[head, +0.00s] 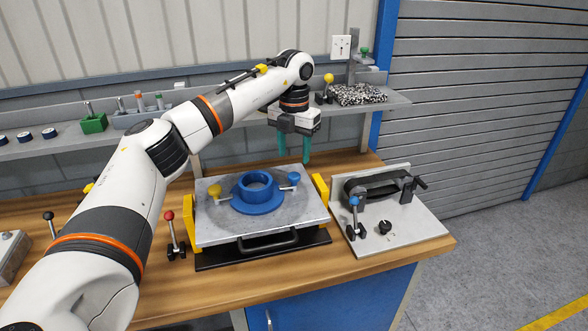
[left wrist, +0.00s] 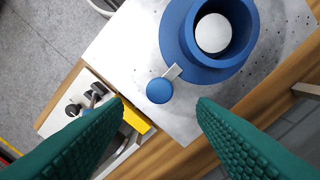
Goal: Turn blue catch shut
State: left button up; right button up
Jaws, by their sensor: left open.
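The blue catch (head: 294,178) has a round blue knob on a short pale bar and sits on the grey pallet plate (head: 310,205), right of the blue flanged ring (head: 257,192). In the left wrist view, the catch's knob (left wrist: 160,90) shows between my fingertips, and its bar points to the flange edge of the ring (left wrist: 208,72). Whether the bar lies over the flange is hard to tell. My left gripper (head: 294,156), with green fingers pointing down, is open and empty above the catch; its fingers (left wrist: 160,102) stand either side of the knob. My right gripper is not in view.
A yellow catch (head: 214,190) sits left of the ring. Yellow blocks (head: 321,188) flank the plate, and a black handle (head: 268,240) is at its front. A red-knobbed lever (head: 170,216) stands left; a blue-knobbed lever (head: 354,202) stands on the right-hand fixture.

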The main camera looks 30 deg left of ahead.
aim_at(294, 174)
pick_arm(q)
notch_tip(294, 174, up, 6)
jog(key=shift+f+b, duration=0.1)
jog(key=shift+b, duration=0.3)
